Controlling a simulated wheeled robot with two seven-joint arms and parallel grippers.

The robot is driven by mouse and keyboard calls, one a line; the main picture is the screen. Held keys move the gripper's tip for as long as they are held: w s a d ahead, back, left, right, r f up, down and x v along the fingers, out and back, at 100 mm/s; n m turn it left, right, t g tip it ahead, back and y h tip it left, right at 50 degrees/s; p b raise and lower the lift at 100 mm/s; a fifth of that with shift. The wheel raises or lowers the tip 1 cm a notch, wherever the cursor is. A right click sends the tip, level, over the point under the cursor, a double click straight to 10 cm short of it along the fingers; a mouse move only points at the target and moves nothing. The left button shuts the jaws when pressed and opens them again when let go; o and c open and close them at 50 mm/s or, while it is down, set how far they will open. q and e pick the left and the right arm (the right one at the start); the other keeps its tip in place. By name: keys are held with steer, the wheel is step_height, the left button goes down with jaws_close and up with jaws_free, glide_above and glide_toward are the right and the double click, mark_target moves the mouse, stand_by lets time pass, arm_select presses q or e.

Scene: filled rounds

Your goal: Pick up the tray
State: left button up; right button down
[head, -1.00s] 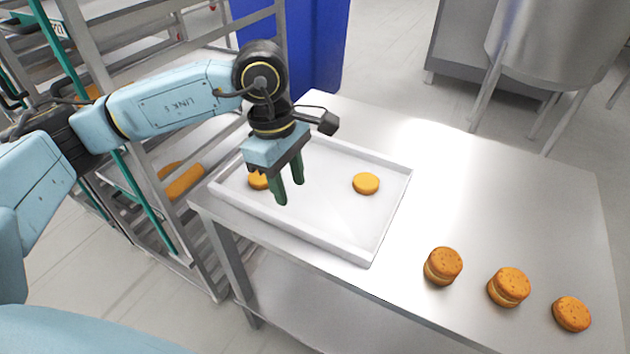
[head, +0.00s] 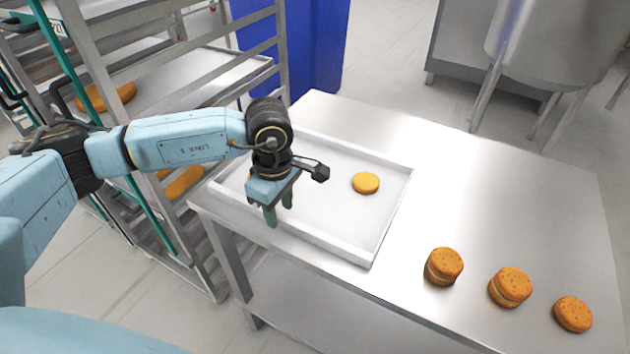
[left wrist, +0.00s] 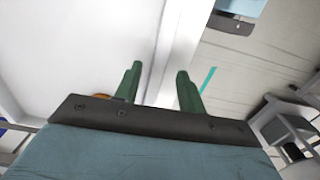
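The white tray (head: 345,222) lies flat on the left end of the steel table. One round biscuit (head: 366,183) sits in its right half; another in its left part is mostly hidden behind my gripper in the head view. My left gripper (head: 279,218) points down at the tray's near rim, with its green fingers apart. In the left wrist view the tray's rim (left wrist: 176,50) runs up between the two open fingers (left wrist: 155,85). I cannot tell whether the fingers touch the rim. My right gripper is not in view.
Three sandwich rounds (head: 444,266) (head: 510,287) (head: 573,314) stand at the table's near right. The steel table (head: 490,200) is clear behind them. A rack (head: 190,75) with trays stands close on the left, and a blue bin (head: 315,50) behind.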

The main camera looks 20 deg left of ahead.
arm_select(q)
step_height(320, 180, down, 3)
steer(key=shift+r, duration=0.1)
jaws_close()
steer(key=shift+w+r, duration=0.1)
steer(key=shift+w, duration=0.05)
step_height(320, 180, up, 10)
stand_by(0.7)
